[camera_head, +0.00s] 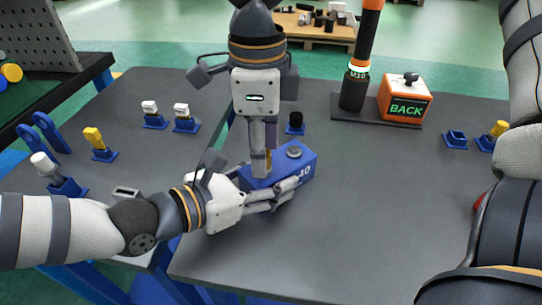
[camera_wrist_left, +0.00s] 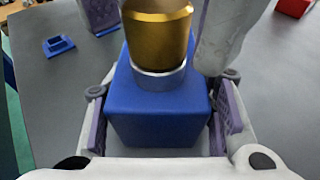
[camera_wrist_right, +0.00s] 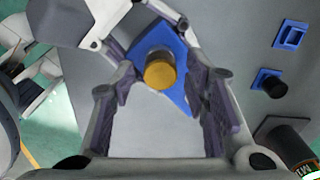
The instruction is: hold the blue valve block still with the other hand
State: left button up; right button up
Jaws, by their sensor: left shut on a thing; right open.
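The blue valve block (camera_head: 303,163) sits on the dark table, with a grey round cap on top near its far end. A brass fitting with a silver ring stands on the block; it shows in the left wrist view (camera_wrist_left: 158,28) and end-on in the right wrist view (camera_wrist_right: 160,73). My left gripper (camera_head: 272,188) is shut on the block, its purple pads on both sides of it. My right gripper (camera_head: 262,155) points down from above, open, its fingers on either side of the brass fitting. Contact with the fitting cannot be told.
An orange box marked BACK (camera_head: 405,98) and a black post with an orange top (camera_head: 355,90) stand on a dark plate behind right. Blue stands with white, yellow or black pieces line the left and back. The table's right front is clear.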

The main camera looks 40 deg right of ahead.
jog(key=m, duration=0.8)
jog(key=shift+m, duration=0.4)
jog(key=m, duration=0.9)
jog(key=shift+m, duration=0.3)
grip_shut()
jog(key=shift+r, duration=0.1)
